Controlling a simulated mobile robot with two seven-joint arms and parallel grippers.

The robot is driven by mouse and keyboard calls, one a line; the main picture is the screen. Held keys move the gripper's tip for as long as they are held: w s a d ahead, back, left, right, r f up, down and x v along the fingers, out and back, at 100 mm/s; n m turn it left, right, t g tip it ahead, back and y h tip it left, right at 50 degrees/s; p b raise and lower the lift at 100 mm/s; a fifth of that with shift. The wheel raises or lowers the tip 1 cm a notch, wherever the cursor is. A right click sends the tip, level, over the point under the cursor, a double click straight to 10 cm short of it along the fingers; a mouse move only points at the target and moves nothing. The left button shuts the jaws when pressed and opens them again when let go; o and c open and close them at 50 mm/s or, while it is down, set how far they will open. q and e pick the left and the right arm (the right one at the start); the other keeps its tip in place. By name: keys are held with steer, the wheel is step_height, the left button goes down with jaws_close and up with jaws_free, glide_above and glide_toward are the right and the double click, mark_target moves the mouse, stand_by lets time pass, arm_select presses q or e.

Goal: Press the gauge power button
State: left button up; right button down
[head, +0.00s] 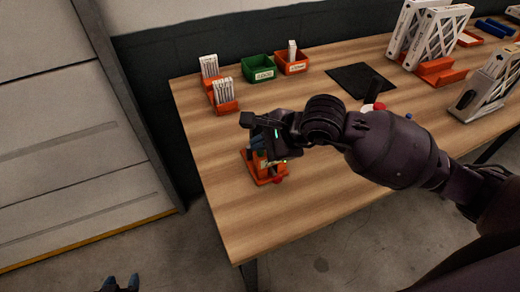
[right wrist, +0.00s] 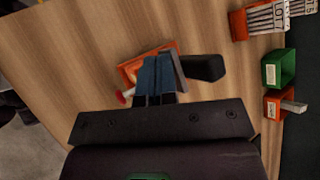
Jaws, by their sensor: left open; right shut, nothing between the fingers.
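An orange stand (head: 268,179) is on the table near its left front edge. It also shows in the right wrist view (right wrist: 130,71), with a grey upright plate and a black rounded part (right wrist: 206,68) beside it, apparently the gauge. A red knob (right wrist: 125,97) sticks out at the stand's side. My right gripper (right wrist: 157,73) is shut and empty, its blue fingers over the stand; I cannot tell whether they touch it. The power button cannot be made out; the hand hides much of the gauge. My left gripper (head: 119,284) is open and empty, low over the floor.
Orange holders with white boxes, a green bin (head: 258,69) and an orange bin (head: 291,64) stand along the back. A dark mat (head: 360,80) lies behind my right arm. Large filters (head: 440,37) stand at the right.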

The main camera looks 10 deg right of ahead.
mark_target(260, 154)
steer(key=shift+f, duration=0.35)
steer(key=shift+r, duration=0.45)
stand_by(0.4)
steer(key=shift+r+p, duration=0.75)
steer(key=shift+r, duration=1.05)
steer(key=shift+r+p, duration=0.45)
steer(key=shift+r, duration=0.75)
